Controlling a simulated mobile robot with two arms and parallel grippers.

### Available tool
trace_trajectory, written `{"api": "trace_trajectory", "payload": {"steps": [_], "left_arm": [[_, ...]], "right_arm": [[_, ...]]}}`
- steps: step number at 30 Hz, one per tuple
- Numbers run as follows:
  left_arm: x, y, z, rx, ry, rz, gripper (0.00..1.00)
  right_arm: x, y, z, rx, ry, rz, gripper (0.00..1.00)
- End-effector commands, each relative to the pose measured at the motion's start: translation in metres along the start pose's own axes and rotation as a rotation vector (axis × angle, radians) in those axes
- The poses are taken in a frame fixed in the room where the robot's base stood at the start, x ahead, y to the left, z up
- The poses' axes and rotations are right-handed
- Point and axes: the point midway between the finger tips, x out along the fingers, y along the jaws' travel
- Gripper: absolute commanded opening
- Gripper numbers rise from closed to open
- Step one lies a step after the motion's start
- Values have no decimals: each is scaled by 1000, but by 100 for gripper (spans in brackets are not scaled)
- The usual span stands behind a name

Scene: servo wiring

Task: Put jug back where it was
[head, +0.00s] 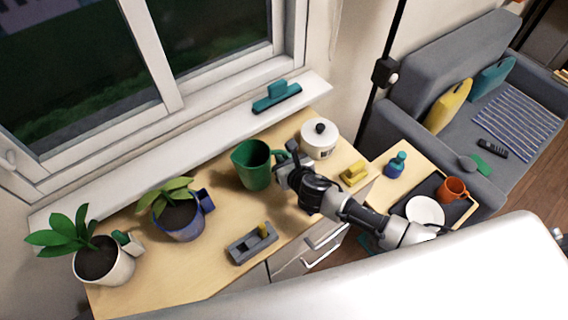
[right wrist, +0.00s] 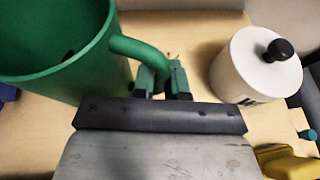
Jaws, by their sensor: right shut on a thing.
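The green jug (head: 252,165) stands upright on or just above the wooden counter, below the window; I cannot tell whether its base touches. In the right wrist view the jug (right wrist: 75,65) fills the upper left, with its handle (right wrist: 140,50) toward my gripper. My right gripper (head: 284,165) reaches the jug's handle side from the right. In the right wrist view its two fingers (right wrist: 160,80) are closed around the lower part of the handle. My left gripper is not in view.
Two potted plants (head: 178,218) (head: 103,265) stand left. A grey caddy (head: 251,244) lies in front. A teal squeegee-like object (head: 276,97) rests on the windowsill.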

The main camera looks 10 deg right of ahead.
Motion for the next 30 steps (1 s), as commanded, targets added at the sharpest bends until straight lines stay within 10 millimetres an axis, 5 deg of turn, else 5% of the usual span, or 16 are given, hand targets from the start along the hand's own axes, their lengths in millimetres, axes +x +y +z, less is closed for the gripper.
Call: {"api": "trace_trajectory", "payload": {"steps": [4, 17, 18, 22, 30], "left_arm": [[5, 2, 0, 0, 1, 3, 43], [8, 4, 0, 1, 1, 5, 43], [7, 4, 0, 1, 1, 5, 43], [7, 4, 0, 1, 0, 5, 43], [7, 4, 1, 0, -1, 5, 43]], "right_arm": [[8, 0, -19, 3, 0, -1, 0], [10, 0, -25, 2, -1, 1, 0], [10, -1, -25, 0, 1, 0, 16], [9, -1, -25, 0, 1, -1, 36], [9, -1, -25, 0, 1, -1, 39]]}}
